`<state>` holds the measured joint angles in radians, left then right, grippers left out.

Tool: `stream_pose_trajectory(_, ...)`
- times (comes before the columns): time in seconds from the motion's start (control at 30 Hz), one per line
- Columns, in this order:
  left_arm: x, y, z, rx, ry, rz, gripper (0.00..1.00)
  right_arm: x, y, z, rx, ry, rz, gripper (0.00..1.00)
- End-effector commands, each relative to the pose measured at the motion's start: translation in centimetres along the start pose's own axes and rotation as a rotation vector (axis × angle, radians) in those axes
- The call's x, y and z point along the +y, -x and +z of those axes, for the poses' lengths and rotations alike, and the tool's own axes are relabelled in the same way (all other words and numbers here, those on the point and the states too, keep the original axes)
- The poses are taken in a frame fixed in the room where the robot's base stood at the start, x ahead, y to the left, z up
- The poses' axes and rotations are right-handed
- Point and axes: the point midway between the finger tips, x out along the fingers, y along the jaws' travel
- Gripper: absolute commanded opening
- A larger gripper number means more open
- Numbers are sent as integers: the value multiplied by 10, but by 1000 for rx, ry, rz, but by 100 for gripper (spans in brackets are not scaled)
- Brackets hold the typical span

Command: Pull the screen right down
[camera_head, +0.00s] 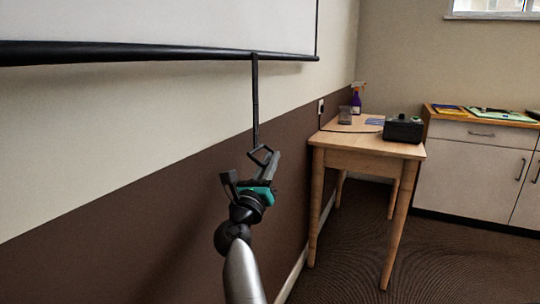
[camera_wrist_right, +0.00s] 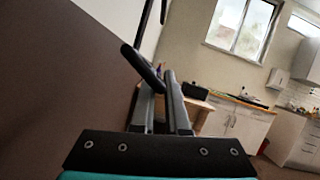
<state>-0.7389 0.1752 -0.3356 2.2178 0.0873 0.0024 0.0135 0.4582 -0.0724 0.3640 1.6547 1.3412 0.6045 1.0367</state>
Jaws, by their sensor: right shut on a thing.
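The white projector screen (camera_head: 170,22) hangs on the wall at the upper left, with a black bar (camera_head: 130,52) along its lower edge. A black pull strap (camera_head: 255,100) hangs from the bar and ends in a dark handle (camera_head: 258,151). My right gripper (camera_head: 266,162) is shut on the handle, below the bar and in front of the brown lower wall. In the right wrist view, the dark handle (camera_wrist_right: 142,66) slants into the fingertips (camera_wrist_right: 163,88). My left gripper is not in view.
A wooden table (camera_head: 350,143) stands right of my gripper against the wall, holding a black box (camera_head: 403,129) and a purple spray bottle (camera_head: 356,101). A white cabinet (camera_head: 475,160) is at the far right. Open floor lies in front of the cabinet.

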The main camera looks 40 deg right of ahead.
Motion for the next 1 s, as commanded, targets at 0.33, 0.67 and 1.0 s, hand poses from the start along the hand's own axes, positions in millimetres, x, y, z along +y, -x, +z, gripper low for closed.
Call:
stream_pose_trajectory(0.33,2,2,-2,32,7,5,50,5,10,-27,6,6,-1,0)
stream_pose_trajectory(0.67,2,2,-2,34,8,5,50,7,14,-36,1,4,0,0)
stream_pose_trajectory(1.0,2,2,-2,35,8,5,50,7,14,-36,-1,2,0,0)
